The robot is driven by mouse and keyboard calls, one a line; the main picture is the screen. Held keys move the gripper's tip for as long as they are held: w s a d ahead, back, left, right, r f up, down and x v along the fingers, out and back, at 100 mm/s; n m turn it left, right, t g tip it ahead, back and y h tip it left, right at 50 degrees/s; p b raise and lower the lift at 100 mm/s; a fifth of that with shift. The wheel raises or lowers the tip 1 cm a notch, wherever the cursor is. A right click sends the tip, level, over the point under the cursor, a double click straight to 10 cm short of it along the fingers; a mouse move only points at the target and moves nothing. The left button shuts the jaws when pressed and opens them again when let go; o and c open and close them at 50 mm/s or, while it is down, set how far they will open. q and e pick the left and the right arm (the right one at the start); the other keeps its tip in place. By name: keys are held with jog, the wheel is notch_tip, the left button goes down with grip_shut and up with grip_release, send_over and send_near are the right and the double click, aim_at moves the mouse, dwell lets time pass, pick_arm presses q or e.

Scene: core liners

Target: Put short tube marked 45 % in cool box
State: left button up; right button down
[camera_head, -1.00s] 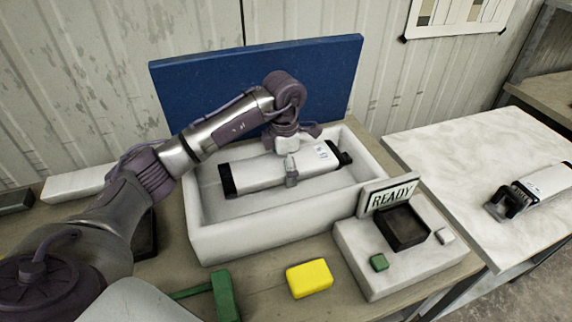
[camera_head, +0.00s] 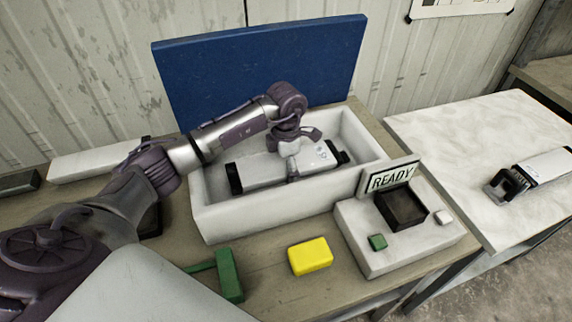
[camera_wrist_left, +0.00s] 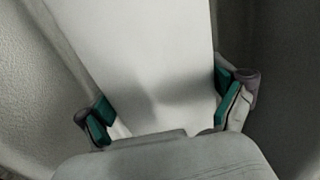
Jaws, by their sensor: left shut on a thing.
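A short white tube (camera_head: 262,172) with black end caps lies lengthwise inside the open cool box (camera_head: 270,217), a white box with a raised blue lid (camera_head: 260,65). Its printed mark is too small to read. My left gripper (camera_head: 292,172) reaches down from above and is shut around the tube's middle. In the left wrist view, the green-padded fingers (camera_wrist_left: 163,108) sit on either side of the white tube (camera_wrist_left: 140,55). I cannot tell whether the tube touches the box floor. My right gripper is not in view.
Another white tube (camera_head: 548,168) with a black end lies on the pale table at right. A device with a READY sign (camera_head: 392,177) stands right of the box. A yellow block (camera_head: 310,256) and a green object (camera_head: 229,275) lie in front.

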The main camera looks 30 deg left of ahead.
pick_arm(q)
jog(key=o, duration=1.5)
jog(key=shift+c, duration=0.2)
jog(key=shift+r, duration=0.5)
notch_tip(320, 180, up, 11)
jog(key=b, duration=0.2)
jog(key=shift+r+b, duration=0.15)
jog(key=shift+b, duration=0.2)
jog(key=shift+s, duration=0.1)
